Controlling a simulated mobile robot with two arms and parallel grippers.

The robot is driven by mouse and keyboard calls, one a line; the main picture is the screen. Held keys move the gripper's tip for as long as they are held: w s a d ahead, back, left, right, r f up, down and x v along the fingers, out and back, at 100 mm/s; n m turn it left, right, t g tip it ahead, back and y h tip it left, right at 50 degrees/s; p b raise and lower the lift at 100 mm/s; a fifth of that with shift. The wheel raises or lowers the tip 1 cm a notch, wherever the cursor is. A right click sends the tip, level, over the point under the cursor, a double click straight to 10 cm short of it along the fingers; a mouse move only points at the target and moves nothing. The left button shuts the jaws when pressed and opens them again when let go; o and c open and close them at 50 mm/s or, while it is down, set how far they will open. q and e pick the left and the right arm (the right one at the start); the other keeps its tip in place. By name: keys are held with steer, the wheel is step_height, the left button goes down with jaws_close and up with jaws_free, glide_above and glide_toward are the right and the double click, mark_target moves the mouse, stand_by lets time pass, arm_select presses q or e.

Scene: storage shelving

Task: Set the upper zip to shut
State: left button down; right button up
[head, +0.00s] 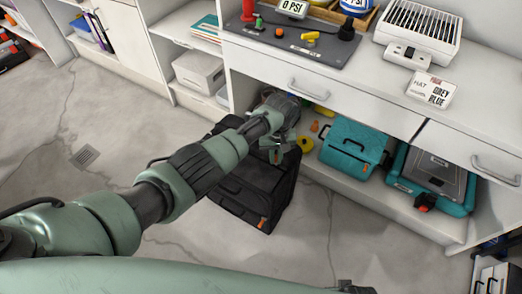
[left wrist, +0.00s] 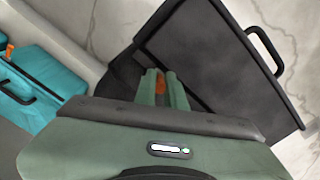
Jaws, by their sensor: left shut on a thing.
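A black bag (head: 245,190) with a carry handle stands on the floor in front of the low shelf. It also shows in the left wrist view as a dark panel (left wrist: 215,50) with a handle at the right. My left gripper (head: 277,153) is at the bag's upper right edge, beside the shelf. In the left wrist view its two fingers are shut on a small orange zip pull (left wrist: 162,84) at the bag's edge. Another orange pull (head: 262,223) hangs low on the bag's side. The zip line itself is mostly hidden by the gripper. My right gripper does not show.
A teal bag (head: 352,147) and a teal case (head: 430,178) sit on the low shelf (head: 390,208) to the right. A yellow ring (head: 305,144) lies near the gripper. The drawer counter (head: 310,82) overhangs behind. The floor at the left and front is clear.

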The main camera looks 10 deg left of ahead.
mark_target(284, 169)
arm_select(q)
steer(key=shift+s+d, duration=0.3)
steer(key=shift+d, duration=0.55)
steer(key=shift+s+d, duration=0.3)
steer(key=shift+d, duration=0.5)
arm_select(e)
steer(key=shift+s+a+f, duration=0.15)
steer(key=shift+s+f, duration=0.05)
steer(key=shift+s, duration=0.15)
